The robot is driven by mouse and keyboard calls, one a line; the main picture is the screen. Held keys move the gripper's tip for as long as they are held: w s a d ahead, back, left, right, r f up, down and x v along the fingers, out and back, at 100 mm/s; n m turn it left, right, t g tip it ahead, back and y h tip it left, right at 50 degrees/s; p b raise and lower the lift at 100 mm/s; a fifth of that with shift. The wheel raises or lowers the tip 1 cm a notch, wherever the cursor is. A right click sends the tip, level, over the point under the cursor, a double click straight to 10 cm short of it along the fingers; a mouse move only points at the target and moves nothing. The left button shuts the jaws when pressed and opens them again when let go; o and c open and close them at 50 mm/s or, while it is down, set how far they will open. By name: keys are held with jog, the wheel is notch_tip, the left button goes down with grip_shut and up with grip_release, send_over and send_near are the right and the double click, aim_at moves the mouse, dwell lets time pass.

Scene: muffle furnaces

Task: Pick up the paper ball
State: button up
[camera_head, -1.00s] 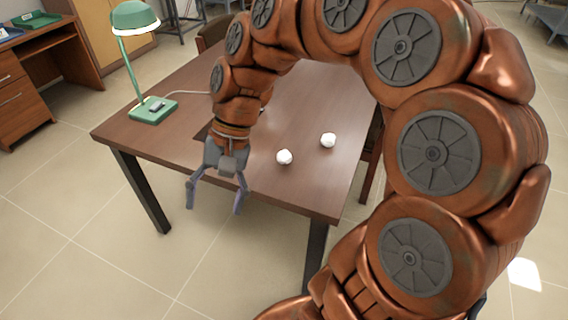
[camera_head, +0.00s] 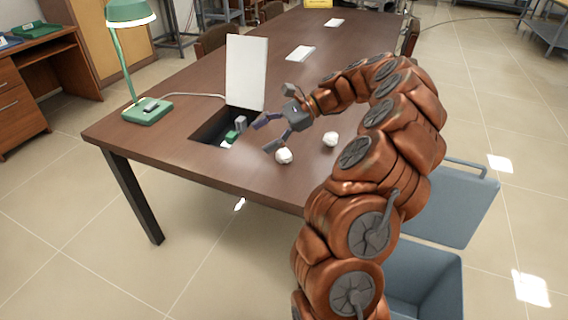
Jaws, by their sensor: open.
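Two white crumpled paper balls lie on the dark wooden table (camera_head: 175,152). The nearer paper ball (camera_head: 284,156) is close to the table's front edge, and the other paper ball (camera_head: 330,139) is to its right and a little farther back. My gripper (camera_head: 262,136) is open and empty over the table, its fingers pointing left. It is just behind and to the left of the nearer ball, with one fingertip close to that ball in the picture. I cannot tell whether they touch.
A dark rectangular opening (camera_head: 208,128) in the tabletop has a raised white panel (camera_head: 247,73) behind it. A green lamp (camera_head: 148,108) stands at the left. Paper sheets (camera_head: 300,53) lie farther back. A grey-blue bin (camera_head: 440,285) with its lid open stands on the floor at right.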

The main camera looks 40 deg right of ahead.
aim_at(289, 150)
jog(key=d+f+m+t+b, duration=0.1)
jog(key=d+f+m, duration=0.1)
jog(key=d+f, duration=0.1)
jog(key=s+d+f+m+t, duration=0.1)
jog(key=d+f+m, duration=0.1)
jog(key=d, duration=0.4)
jog(key=s+d+f+m+t+h+b, duration=0.1)
jog(key=d+f+m, duration=0.1)
jog(key=d+f, duration=0.2)
jog(key=shift+d+f+t+b, duration=0.1)
jog(key=shift+d+t+b, duration=0.2)
jog(key=shift+d, duration=0.05)
jog(key=shift+w+f, duration=0.1)
jog(key=shift+f, duration=0.05)
jog(key=shift+x, duration=1.25)
jog(key=shift+w+r+x, duration=0.1)
jog(key=shift+x, duration=0.7)
jog(key=shift+w+r+x, duration=0.15)
jog(key=shift+x, duration=0.7)
jog(key=shift+w+r+x, duration=0.1)
jog(key=shift+x, duration=0.7)
jog(key=shift+d, duration=0.1)
jog(key=c, duration=0.8)
